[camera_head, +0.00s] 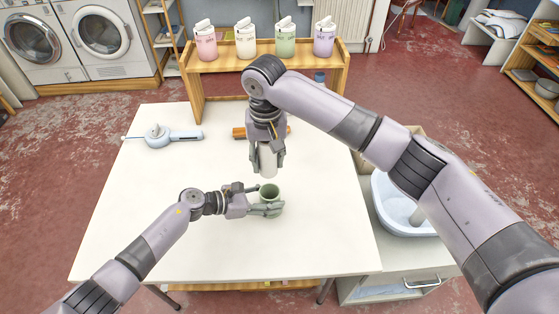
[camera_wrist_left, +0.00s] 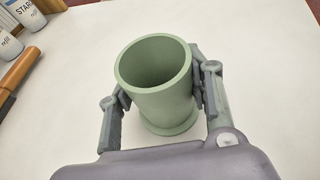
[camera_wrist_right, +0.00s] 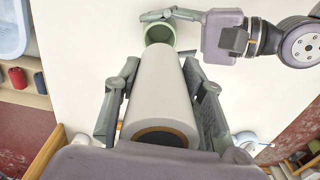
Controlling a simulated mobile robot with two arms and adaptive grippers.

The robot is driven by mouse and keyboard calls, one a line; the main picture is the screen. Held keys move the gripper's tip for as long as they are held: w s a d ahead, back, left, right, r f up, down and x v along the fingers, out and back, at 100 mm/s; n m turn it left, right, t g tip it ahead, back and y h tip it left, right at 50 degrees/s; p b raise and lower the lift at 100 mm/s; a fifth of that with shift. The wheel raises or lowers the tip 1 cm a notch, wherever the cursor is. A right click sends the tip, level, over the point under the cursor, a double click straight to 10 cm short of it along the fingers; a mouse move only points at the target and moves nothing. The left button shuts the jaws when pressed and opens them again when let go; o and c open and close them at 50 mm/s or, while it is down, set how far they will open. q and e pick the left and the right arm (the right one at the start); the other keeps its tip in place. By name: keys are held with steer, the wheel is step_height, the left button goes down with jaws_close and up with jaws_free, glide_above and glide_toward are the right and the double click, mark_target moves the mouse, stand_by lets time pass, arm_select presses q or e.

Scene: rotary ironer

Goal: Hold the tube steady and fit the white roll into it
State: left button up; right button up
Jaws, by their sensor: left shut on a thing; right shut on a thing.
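The green tube (camera_head: 269,192) stands upright on the white table, its open end up. It also shows in the left wrist view (camera_wrist_left: 155,80), where its mouth looks empty. My left gripper (camera_head: 268,205) is shut around its sides, one finger on each side. The white roll (camera_head: 267,160) is in my right gripper (camera_head: 267,165), which is shut on it and points down. In the right wrist view the roll (camera_wrist_right: 160,95) lies between both fingers, and the tube (camera_wrist_right: 159,32) shows beyond its far end. The roll is above the tube and apart from it in the head view.
The white table (camera_head: 150,230) is clear around the tube. A blue-grey tool (camera_head: 165,136) lies at its left back, and an orange-brown object (camera_head: 240,132) lies behind my right gripper. A wooden shelf (camera_head: 220,75) with several bottles stands at the back. A pale basin (camera_head: 395,205) is at the right.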

step_height(320, 180, down, 8)
stand_by(0.6)
steer(key=shift+f, duration=0.1)
steer(key=o, duration=1.4)
steer(key=shift+c, duration=0.2)
step_height(320, 180, up, 7)
steer(key=shift+r, duration=0.1)
arm_select(q)
steer(key=o, duration=1.3)
